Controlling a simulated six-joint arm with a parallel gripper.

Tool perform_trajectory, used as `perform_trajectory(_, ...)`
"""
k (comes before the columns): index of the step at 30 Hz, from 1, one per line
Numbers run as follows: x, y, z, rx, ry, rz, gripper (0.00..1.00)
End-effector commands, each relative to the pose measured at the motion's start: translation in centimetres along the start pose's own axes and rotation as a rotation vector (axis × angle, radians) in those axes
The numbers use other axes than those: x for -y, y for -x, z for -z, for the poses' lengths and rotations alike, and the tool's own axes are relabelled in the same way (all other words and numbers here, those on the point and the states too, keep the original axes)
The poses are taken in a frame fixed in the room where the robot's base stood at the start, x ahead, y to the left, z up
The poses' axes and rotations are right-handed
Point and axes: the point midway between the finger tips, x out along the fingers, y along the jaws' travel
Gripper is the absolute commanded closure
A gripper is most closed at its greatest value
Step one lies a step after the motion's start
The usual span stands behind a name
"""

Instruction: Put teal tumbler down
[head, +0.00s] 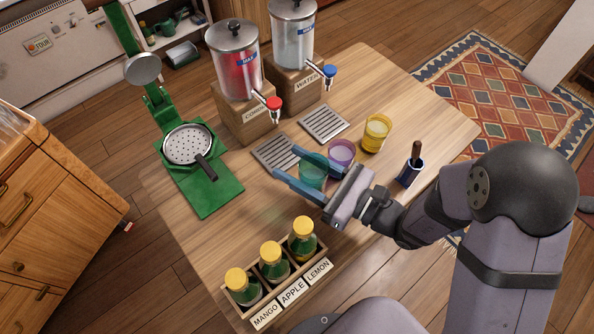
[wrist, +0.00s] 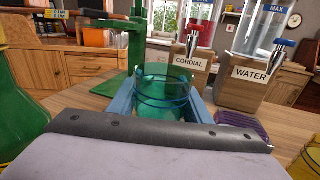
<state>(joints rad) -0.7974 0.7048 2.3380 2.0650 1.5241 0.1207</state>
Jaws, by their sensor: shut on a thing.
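The teal tumbler (head: 313,176) is a see-through cup held between the blue fingers of my gripper (head: 297,171) in the head view. In the wrist view the tumbler (wrist: 165,88) stands upright between the two fingers (wrist: 163,108), and its lower part is hidden behind the gripper body. My gripper is shut on it. The tumbler is over the wooden table (head: 190,235), near the drip tray (head: 268,150) in front of the cordial dispenser. I cannot tell whether its base touches the table.
A purple tumbler (head: 341,152) stands just right of the teal one, with a yellow tumbler (head: 376,132) beyond. Cordial (head: 236,60) and water (head: 293,40) dispensers stand behind. A green press (head: 205,180) is left; a bottle crate (head: 268,318) is in front. Table between press and crate is clear.

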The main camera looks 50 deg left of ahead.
Motion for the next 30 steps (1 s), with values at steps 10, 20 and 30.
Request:
perform_trajectory(10, -0.1, 0.0, -4.4, 0.001, 0.001, 0.000, 0.83)
perform_trajectory(20, -0.2, 0.0, -5.1, 0.000, -0.001, 0.000, 0.83)
perform_trajectory(30, 0.7, 2.3, -9.6, 0.004, 0.007, 0.003, 0.83)
